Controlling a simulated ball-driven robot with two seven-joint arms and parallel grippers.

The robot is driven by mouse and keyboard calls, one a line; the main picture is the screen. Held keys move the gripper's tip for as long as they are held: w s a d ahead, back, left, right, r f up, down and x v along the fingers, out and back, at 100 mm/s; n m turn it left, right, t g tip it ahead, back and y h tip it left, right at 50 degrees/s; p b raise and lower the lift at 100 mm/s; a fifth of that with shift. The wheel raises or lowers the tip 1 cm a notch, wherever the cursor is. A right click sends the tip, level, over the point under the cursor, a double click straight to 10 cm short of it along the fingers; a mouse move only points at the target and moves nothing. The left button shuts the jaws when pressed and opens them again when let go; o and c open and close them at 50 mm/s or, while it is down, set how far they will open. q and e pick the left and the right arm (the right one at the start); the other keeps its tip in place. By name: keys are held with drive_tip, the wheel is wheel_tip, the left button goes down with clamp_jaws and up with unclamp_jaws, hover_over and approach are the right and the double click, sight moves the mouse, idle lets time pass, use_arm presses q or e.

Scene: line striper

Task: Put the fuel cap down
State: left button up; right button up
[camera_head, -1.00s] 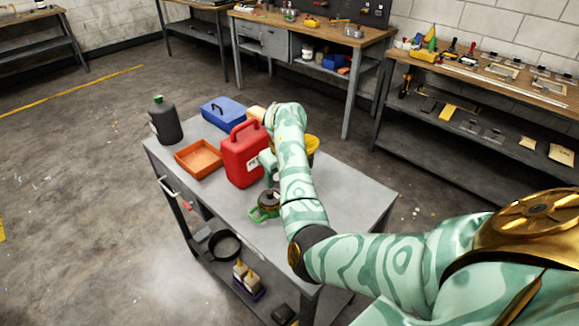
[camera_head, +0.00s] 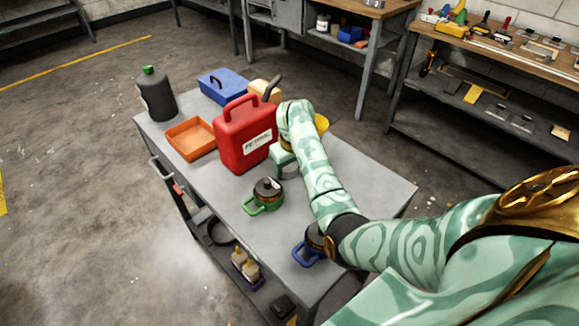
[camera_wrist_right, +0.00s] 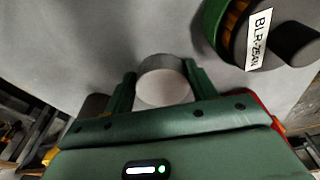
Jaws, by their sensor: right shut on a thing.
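My right gripper (camera_head: 281,158) is low over the grey cart top, just right of the red fuel can (camera_head: 243,140). In the right wrist view its two green fingers (camera_wrist_right: 162,72) are shut on a grey round cap (camera_wrist_right: 163,87), taken to be the fuel cap, with a pale flat face. My left gripper is not in view.
A dark canister with a green handle (camera_head: 266,194) stands close in front of the gripper; a blue-handled one (camera_head: 310,246) is beside my forearm. An orange tray (camera_head: 191,139), dark bottle (camera_head: 157,97) and blue box (camera_head: 223,86) stand left. Bare cart top (camera_head: 215,185) lies in front of the can.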

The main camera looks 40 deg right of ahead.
drive_tip(key=shift+a+f, duration=0.1)
drive_tip(key=o, duration=1.7)
